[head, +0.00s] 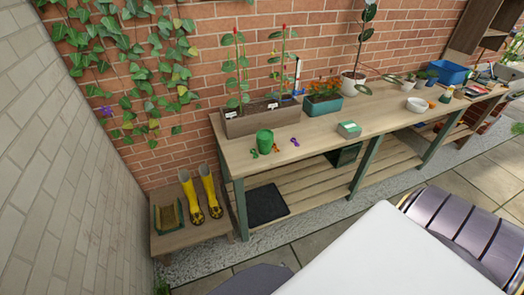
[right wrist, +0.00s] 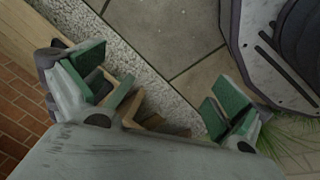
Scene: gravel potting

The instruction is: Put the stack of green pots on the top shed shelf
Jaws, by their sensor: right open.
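A green pot-shaped stack (head: 265,142) stands upright on the wooden bench, near its left end and front edge. I cannot make out how many pots are nested in it. A dark brown wooden shelf unit (head: 468,28), possibly the shed shelf, is at the upper right, cut off by the picture's edge; its top shelf is not clear. My right gripper (right wrist: 160,95) shows in the right wrist view, with its green-padded fingers wide apart and nothing between them. It is over paving and gravel, away from the pots. My left gripper is in neither view.
A wooden planter (head: 262,122) stands behind the pots. Purple and orange small items (head: 295,142) and a green box (head: 349,129) lie beside them. A blue tub (head: 447,72) and white bowl (head: 417,105) are farther right. Yellow boots (head: 200,195) stand on a low stand left.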

